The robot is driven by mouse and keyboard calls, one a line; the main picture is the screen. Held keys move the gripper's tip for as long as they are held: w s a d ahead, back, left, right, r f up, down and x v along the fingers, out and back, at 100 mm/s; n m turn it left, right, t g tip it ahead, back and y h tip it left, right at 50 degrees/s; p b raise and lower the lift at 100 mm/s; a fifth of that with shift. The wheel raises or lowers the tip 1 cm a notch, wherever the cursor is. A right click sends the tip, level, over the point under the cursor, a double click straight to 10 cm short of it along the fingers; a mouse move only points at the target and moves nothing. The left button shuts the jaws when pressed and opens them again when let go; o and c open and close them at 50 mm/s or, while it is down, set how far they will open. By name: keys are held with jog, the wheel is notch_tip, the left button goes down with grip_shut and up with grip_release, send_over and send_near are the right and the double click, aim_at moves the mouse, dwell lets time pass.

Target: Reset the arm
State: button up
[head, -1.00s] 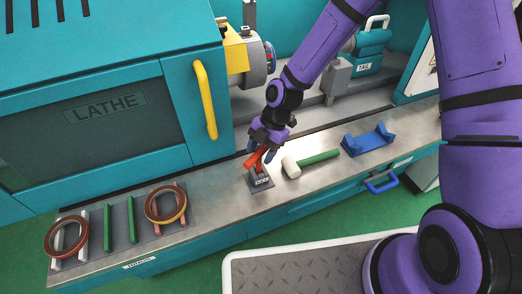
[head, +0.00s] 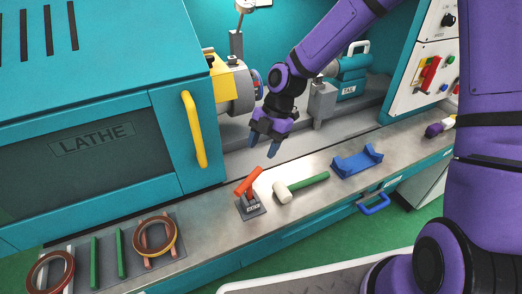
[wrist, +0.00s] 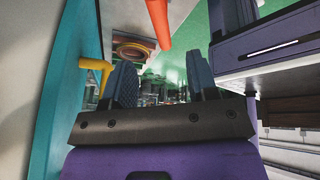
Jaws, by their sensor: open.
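My gripper (head: 262,147) is open and empty above the metal bench in front of the lathe chuck (head: 240,92). Its two blue fingers also show apart in the wrist view (wrist: 162,88). A red-handled key (head: 248,182) leans in a dark holder (head: 250,208) on the bench, below and left of my gripper and apart from it. The red handle shows at the top of the wrist view (wrist: 159,22). My purple arm reaches in from the upper right.
A green-handled mallet (head: 302,187) and a blue cradle (head: 357,162) lie right of the key. Rings on a rack (head: 155,236) stand at the left. The lathe's yellow door handle (head: 194,130) and the tailstock (head: 350,78) stand behind the bench.

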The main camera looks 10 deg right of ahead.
dwell(0.4)
jog(key=s+d+r+m+t+h, duration=0.2)
jog(key=s+d+r+m, duration=0.1)
jog(key=d+r+m, duration=0.4)
jog(key=s+d+r+m+t+h, duration=0.25)
jog(key=d+r+m, duration=0.4)
jog(key=r, duration=0.35)
jog(key=s+d+r+m+t, duration=0.1)
jog(key=s+d+r+m, duration=0.2)
jog(key=s+r+m, duration=0.2)
jog(key=s+d+r+m+t, duration=0.2)
jog(key=s+d+r+m, duration=0.2)
jog(key=s+m, duration=0.5)
notch_tip(320, 180, up, 2)
jog(key=shift+s+r, duration=0.15)
jog(key=shift+s, duration=0.9)
